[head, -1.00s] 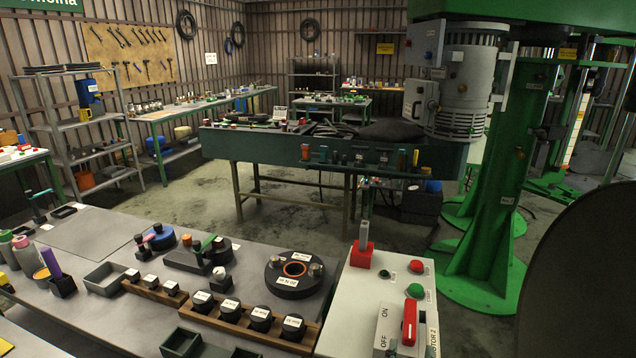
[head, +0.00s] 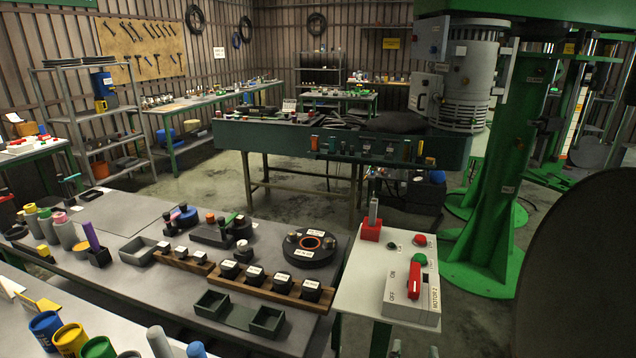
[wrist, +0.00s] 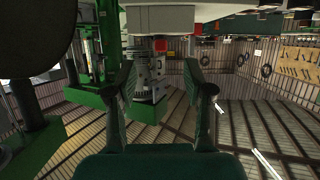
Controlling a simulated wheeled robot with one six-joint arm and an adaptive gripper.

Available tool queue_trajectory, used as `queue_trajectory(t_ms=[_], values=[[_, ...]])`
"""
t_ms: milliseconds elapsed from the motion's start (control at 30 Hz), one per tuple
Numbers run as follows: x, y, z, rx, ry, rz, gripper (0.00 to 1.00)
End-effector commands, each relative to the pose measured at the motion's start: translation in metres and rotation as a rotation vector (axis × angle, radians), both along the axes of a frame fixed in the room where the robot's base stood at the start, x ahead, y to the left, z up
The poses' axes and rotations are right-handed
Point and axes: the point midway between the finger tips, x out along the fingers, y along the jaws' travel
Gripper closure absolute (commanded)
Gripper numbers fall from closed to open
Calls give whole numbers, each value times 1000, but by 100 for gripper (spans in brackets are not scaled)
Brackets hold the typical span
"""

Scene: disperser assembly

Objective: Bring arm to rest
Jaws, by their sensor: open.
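My gripper (wrist: 160,85) shows in the wrist view with its two fingers spread apart. It is open and nothing is between the fingers. Past the fingers the wrist view shows the room upside down, with the grey motor (wrist: 148,75) behind the gap. My gripper is not visible in the head view. A large dark rounded shape covers the right edge of the head view and hides what is behind it.
A grey workbench (head: 105,213) with small labelled parts stands at front left. A white control box (head: 385,285) with a red switch (head: 414,278) stands front centre. A green column (head: 510,150) stands at right. Clear floor (head: 200,185) lies behind the bench.

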Motion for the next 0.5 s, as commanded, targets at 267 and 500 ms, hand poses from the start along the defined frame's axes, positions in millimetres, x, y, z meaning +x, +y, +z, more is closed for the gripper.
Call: queue_trajectory(t_ms=[267, 500], values=[[-12, -2, -24, -30, 3, 43, 48], [-33, -5, -57, -63, 6, 104, 48]])
